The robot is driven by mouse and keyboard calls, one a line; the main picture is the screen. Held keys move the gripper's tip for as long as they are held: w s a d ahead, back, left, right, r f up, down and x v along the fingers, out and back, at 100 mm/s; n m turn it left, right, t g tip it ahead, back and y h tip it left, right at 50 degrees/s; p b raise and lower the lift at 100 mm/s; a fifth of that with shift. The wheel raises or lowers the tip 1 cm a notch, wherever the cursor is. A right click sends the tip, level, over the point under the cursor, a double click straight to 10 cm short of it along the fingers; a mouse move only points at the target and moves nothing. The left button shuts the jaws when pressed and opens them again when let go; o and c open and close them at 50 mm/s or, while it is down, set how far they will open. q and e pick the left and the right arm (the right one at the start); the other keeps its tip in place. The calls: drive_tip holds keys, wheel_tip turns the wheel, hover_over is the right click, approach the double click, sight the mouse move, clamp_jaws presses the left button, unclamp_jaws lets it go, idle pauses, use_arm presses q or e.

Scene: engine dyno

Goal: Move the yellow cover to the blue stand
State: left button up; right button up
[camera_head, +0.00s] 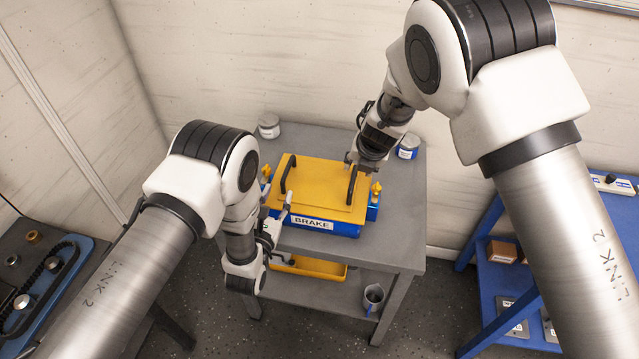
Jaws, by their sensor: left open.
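The yellow cover (318,188) lies flat on top of a blue box labelled BRAKE (345,229) on a grey table. It has two black handles, a left one (288,174) and a right one (352,187). My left gripper (277,215) is open and empty at the box's front left corner, apart from the left handle. My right gripper (355,164) is over the upper end of the right handle; its fingers are small and partly hidden, so I cannot tell whether they grip it. The blue stand (622,207) is at the right edge, partly hidden by my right arm.
The grey table (398,235) has two lidded tins, at back left (268,124) and back right (408,146). Yellow knobs (376,188) flank the cover. A yellow tray (318,267) and a metal jug (373,297) are on the lower shelf. A bench stands at far left.

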sight(282, 182)
use_arm(q)
drive_tip(key=x, duration=0.6)
drive_tip(key=shift+w+a+f, duration=0.1)
drive_tip(key=shift+w+f, duration=0.15)
drive_tip(key=shift+w, duration=0.05)
use_arm(e)
drive_tip(key=x, duration=0.6)
drive_tip(key=shift+w+f, duration=0.2)
drive_tip(key=shift+w, duration=0.15)
use_arm(q)
drive_tip(key=shift+w+r, duration=0.1)
drive_tip(key=shift+w, duration=0.45)
use_arm(e)
drive_tip(key=shift+w+f, duration=0.15)
drive_tip(key=shift+f, duration=0.35)
use_arm(q)
drive_tip(key=shift+w, duration=0.25)
use_arm(e)
drive_tip(key=shift+w+f, duration=0.15)
drive_tip(key=shift+w, duration=0.05)
use_arm(q)
drive_tip(key=shift+s+d, duration=0.1)
drive_tip(key=shift+d, duration=0.1)
clamp_jaws()
use_arm(e)
drive_tip(key=shift+s, duration=0.1)
clamp_jaws()
